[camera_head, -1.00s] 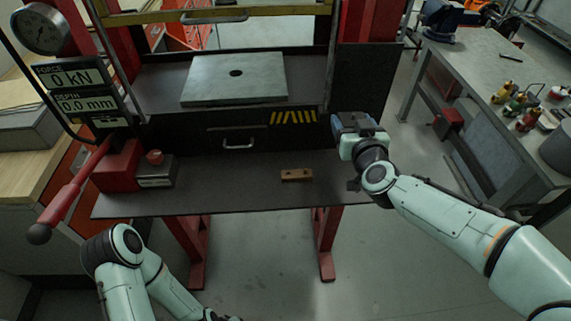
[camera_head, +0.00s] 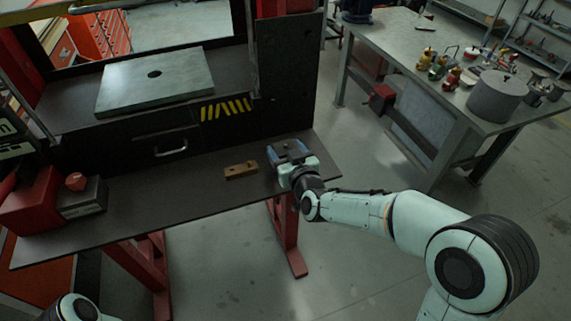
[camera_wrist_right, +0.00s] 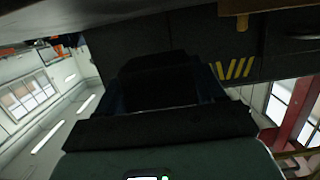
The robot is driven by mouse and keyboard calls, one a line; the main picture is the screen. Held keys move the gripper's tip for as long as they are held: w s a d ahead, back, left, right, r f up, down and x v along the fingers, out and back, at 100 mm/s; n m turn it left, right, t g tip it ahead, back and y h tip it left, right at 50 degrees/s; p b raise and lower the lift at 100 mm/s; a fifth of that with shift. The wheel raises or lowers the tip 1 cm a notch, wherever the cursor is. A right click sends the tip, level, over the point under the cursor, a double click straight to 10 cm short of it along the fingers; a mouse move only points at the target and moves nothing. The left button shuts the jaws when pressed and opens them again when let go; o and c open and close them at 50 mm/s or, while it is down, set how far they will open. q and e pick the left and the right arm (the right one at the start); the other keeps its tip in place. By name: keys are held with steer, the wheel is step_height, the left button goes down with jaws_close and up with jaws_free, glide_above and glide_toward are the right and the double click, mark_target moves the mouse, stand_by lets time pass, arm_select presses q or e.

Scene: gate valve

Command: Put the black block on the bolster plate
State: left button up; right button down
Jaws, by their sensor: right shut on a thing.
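The bolster plate (camera_head: 178,88) is a flat grey slab with a dark hole, lying on the press bed at the upper left of the head view. My right gripper (camera_head: 290,151) is over the right end of the dark front shelf, to the right of and nearer than the plate. It is shut on the black block (camera_wrist_right: 158,82), which shows as a dark shape between the blue fingers in the right wrist view. The gripper hides much of the block in the head view. My left gripper is out of view; only part of that arm shows at the lower left.
A small wooden piece (camera_head: 241,170) lies on the shelf (camera_head: 160,205), left of my right gripper. A red and grey box with a red knob (camera_head: 76,181) stands at the shelf's left. A workbench (camera_head: 400,50) stands right.

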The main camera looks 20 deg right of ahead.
steer(key=shift+f+b, duration=0.35)
steer(key=shift+f, duration=1.55)
steer(key=shift+f, duration=0.1)
steer(key=shift+f, duration=0.1)
steer(key=shift+c, duration=0.6)
jaws_free()
steer(key=shift+f, duration=0.1)
